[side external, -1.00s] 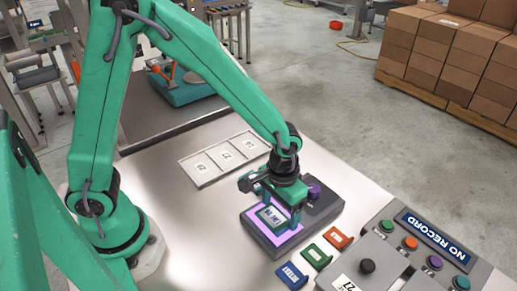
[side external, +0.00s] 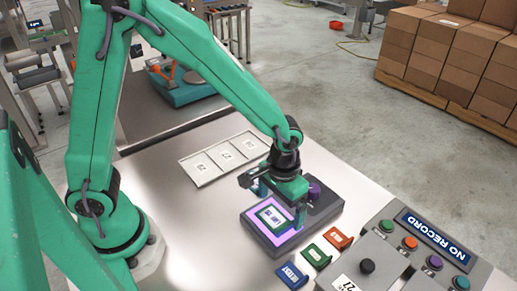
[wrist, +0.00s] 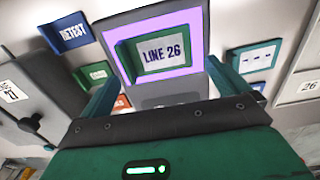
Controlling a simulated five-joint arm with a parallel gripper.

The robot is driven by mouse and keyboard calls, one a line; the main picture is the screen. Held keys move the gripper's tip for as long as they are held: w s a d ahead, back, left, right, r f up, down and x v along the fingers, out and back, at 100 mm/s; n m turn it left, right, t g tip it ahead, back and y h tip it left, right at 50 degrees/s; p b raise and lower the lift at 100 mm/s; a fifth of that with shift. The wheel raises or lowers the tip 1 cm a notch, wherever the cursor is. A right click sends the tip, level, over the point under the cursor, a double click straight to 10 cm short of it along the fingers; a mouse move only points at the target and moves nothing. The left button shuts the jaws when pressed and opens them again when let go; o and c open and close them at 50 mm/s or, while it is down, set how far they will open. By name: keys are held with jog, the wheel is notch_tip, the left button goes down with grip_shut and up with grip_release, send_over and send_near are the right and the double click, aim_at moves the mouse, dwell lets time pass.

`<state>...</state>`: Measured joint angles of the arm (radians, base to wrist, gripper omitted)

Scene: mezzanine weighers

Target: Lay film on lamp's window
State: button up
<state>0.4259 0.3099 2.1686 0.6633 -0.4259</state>
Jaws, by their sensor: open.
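The lamp (side external: 262,236) is a dark grey box with a glowing purple window (side external: 293,237). A green-framed film (side external: 272,216) lies on the window; in the wrist view the film (wrist: 163,54) reads "LINE 26", with purple light showing around it. My gripper (side external: 279,206) is open over the lamp, its fingers apart on either side of the film. In the wrist view my gripper (wrist: 161,84) shows both teal fingers, with the film between and beyond them. Contact between the fingers and the film cannot be made out.
Blue (side external: 292,275), green (side external: 316,255) and orange (side external: 338,238) framed pieces lie in front of the lamp. A button console (side external: 385,255) with a "NO RECORD" display (side external: 436,238) is at right. A three-part tray (side external: 206,178) lies behind. A purple knob (side external: 315,187) tops the lamp's far end.

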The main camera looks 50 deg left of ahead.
aim_at(279, 215)
notch_tip(279, 215, up, 11)
jog(key=shift+f, duration=0.15)
dwell(0.4)
dwell(0.5)
jog(key=s+a+r+t, duration=0.2)
jog(key=s+a+r, duration=0.2)
jog(key=a, duration=0.3)
jog(key=s+a+r+t, duration=0.3)
jog(key=s+a, duration=0.3)
jog(key=a, duration=0.2)
jog(key=shift+s+r+t, duration=0.3)
jog(key=shift+s+r, duration=0.05)
jog(key=shift+r, duration=0.55)
